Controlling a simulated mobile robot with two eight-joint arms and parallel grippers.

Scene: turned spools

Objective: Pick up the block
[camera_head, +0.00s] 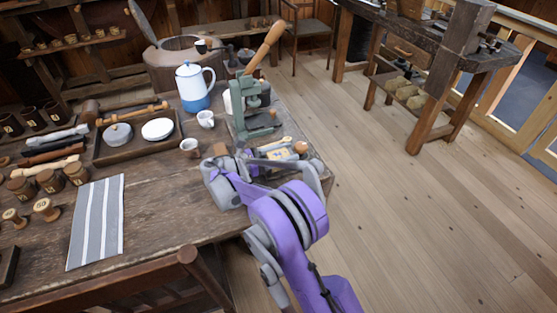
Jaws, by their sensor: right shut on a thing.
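My right gripper (221,160) is over the right part of the wooden table, at the end of my purple and grey arm. A small brown block (220,149) shows at its far end, and the jaws are shut on it. The gripper hides most of the block, and I cannot tell whether the block touches the table. My left gripper is not in view.
A green lever press (244,108) stands close behind the gripper. White cups (189,147), a blue and white pot (195,86), a wooden tray (107,156) and a striped cloth (97,222) are to the left. Bare tabletop (160,200) lies between cloth and gripper.

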